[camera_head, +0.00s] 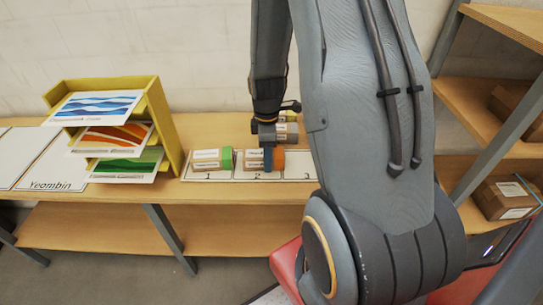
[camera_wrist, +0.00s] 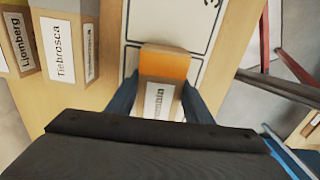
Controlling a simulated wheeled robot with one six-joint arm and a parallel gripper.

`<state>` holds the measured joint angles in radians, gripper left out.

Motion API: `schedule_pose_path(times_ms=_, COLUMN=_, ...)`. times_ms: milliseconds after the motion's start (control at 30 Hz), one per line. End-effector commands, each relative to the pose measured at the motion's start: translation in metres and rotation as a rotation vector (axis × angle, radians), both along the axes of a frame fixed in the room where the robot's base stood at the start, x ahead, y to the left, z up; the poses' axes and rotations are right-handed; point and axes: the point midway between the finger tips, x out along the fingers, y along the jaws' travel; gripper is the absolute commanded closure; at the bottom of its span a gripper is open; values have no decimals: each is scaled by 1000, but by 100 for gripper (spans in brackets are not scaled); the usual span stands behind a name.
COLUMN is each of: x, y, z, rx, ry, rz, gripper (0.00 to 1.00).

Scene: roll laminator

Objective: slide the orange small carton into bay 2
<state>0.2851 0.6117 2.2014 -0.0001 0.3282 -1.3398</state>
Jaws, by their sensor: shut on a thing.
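The orange small carton (camera_head: 254,161) is brown with a white label and an orange end. It is over bay 2 (camera_head: 257,175), between bays 1 and 3. I cannot tell whether the carton rests on the card, and the bay 2 edges are partly hidden.
A green-ended carton (camera_head: 206,160) stands in bay 1 (camera_head: 208,175). Other cartons (camera_head: 287,132) stand behind the bays, and labelled ones show in the wrist view (camera_wrist: 68,45). Bay 3 (camera_head: 300,172) looks empty where visible. A yellow tray rack (camera_head: 167,125) stands left.

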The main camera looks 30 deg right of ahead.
Motion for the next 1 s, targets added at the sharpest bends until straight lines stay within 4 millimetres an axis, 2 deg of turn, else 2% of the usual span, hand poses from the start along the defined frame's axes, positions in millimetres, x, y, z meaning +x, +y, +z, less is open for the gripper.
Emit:
schedule_pose_path(times_ms=367, x=7, y=13, z=0, rx=0, ry=0, rz=1, gripper=79)
schedule_pose_path(times_ms=400, x=7, y=13, z=0, rx=0, ry=0, rz=0, gripper=48)
schedule_pose_path(times_ms=500, x=7, y=13, z=0, rx=0, ry=0, rz=0, gripper=31)
schedule_pose_path(times_ms=700, x=7, y=13, z=0, rx=0, ry=0, rz=0, gripper=31)
schedule_pose_path(times_ms=833, x=7, y=13, z=0, rx=0, ry=0, rz=1, gripper=13)
schedule_pose_path(times_ms=1000, x=7, y=13, z=0, rx=0, ry=0, rz=1, gripper=13)
